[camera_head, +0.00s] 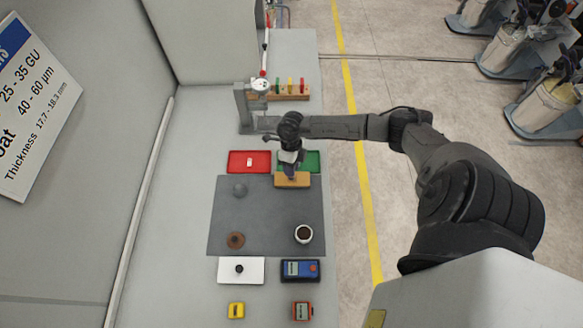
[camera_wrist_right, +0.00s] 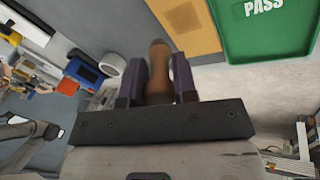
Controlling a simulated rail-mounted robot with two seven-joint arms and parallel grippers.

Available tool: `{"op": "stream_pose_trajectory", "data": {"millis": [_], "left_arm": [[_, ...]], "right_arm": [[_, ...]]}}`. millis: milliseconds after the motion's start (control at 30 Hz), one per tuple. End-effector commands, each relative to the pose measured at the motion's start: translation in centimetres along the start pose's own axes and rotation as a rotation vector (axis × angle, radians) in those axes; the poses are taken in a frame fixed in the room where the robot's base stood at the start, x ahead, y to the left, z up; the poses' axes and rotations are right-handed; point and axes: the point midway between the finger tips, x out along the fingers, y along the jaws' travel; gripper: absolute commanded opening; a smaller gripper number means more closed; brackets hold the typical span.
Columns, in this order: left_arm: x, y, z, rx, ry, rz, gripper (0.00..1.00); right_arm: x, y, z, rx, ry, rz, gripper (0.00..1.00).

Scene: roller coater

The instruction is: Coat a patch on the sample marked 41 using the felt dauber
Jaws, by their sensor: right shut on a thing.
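My right gripper (camera_head: 290,172) is over the tan sample panel (camera_head: 300,182) at the top right of the grey mat. In the right wrist view the gripper (camera_wrist_right: 158,80) is shut on a brown wooden handle (camera_wrist_right: 158,65), which appears to be the felt dauber's. Its felt end is hidden, so I cannot tell if it touches the panel. The panel also shows in the right wrist view (camera_wrist_right: 185,22), beyond the handle. I cannot read a number on it. A white cup (camera_head: 303,234) with dark contents stands at the mat's lower right. My left gripper is out of view.
A red tray (camera_head: 235,168) with a white label and a green PASS tray (camera_head: 312,160) lie behind the mat (camera_head: 265,215). A brown disc (camera_head: 236,240) and grey round piece (camera_head: 240,190) sit on it. A blue meter (camera_head: 300,270) and white plate (camera_head: 228,277) lie in front.

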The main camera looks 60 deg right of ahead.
Motion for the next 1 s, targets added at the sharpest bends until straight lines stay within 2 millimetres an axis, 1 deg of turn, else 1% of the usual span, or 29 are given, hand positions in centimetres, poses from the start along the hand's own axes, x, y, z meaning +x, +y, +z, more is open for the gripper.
{"op": "stream_pose_trajectory", "data": {"millis": [33, 200, 533, 667, 1000], "left_arm": [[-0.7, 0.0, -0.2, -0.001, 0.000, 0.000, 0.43], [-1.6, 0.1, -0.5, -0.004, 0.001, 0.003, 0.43], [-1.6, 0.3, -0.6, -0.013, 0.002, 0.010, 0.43], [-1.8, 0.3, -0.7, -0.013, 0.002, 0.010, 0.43], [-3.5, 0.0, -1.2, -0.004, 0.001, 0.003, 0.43]], "right_arm": [[-0.9, 0.3, -0.1, 0.000, -0.001, -0.001, 0.03], [-2.0, 0.7, -0.3, 0.000, 0.000, 0.000, 0.03], [-2.0, 0.7, -0.3, 0.000, 0.000, 0.001, 0.03], [-2.3, 0.8, -0.3, 0.000, 0.000, 0.000, 0.03], [-4.7, 1.5, -0.7, -0.001, 0.000, -0.001, 0.03]]}}
